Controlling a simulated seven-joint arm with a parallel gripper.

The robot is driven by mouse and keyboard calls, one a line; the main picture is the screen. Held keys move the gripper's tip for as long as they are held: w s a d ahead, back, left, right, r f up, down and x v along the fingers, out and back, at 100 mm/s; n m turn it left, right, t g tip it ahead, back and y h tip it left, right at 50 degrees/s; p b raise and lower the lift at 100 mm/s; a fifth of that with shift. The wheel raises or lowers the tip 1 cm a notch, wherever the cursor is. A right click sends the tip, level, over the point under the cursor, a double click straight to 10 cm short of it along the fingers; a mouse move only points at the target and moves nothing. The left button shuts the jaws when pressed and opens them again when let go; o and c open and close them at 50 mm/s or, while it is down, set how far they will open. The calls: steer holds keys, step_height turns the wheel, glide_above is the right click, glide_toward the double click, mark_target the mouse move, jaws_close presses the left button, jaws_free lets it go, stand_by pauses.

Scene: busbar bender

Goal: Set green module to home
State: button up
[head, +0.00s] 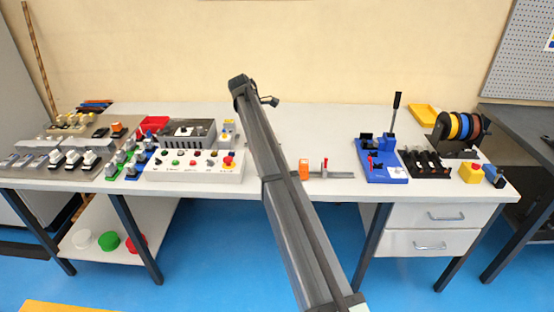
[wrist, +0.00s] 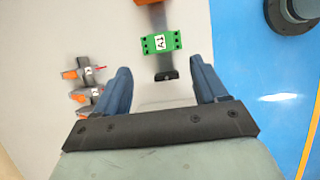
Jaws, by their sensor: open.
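The green module (wrist: 161,43) shows in the wrist view, with a white label and dark dots along its sides. It sits across a dark grey strip with a black block (wrist: 166,75) at its near end. My gripper (wrist: 159,68) is open. Its two blue fingers stand apart, left and right of the strip's near end, and the module appears just beyond the fingertips. No contact shows. In the head view my arm reaches up and left across the table. I cannot make out the gripper's fingers or this module there for certain.
Orange and grey pieces (wrist: 85,92) lie left of the fingers in the wrist view. In the head view, a white button panel (head: 195,166) stands left of my arm. A blue lever device (head: 383,160) stands to the right. The back middle of the table (head: 310,125) is clear.

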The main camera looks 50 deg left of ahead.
steer(key=x, duration=1.1)
steer(key=shift+r, duration=0.1)
steer(key=shift+c, duration=0.5)
jaws_close()
